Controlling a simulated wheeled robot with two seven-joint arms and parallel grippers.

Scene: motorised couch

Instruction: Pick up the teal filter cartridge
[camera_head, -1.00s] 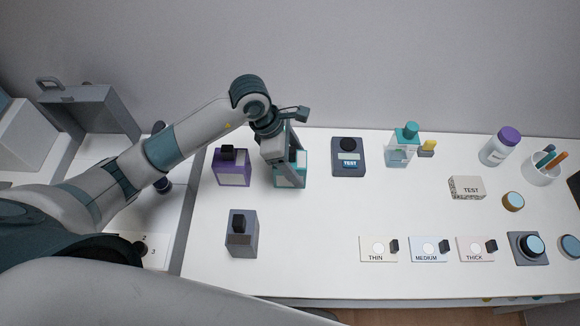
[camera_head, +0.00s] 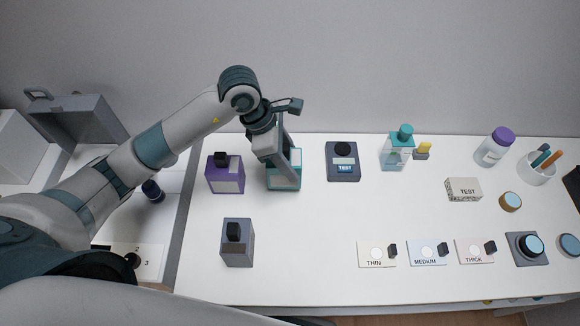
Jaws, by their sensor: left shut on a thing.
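The teal filter cartridge (camera_head: 285,182) is a teal block with a pale label, standing upright at the back left of the white table. My left gripper (camera_head: 281,158) reaches down over it from above and is shut on it; the fingers partly cover its top. I cannot tell whether its base is clear of the table. My right gripper is not in view.
A purple cartridge (camera_head: 225,177) stands close to the left, and a grey one (camera_head: 237,246) stands in front. The table (camera_head: 310,225) is bare in front of the teal cartridge.

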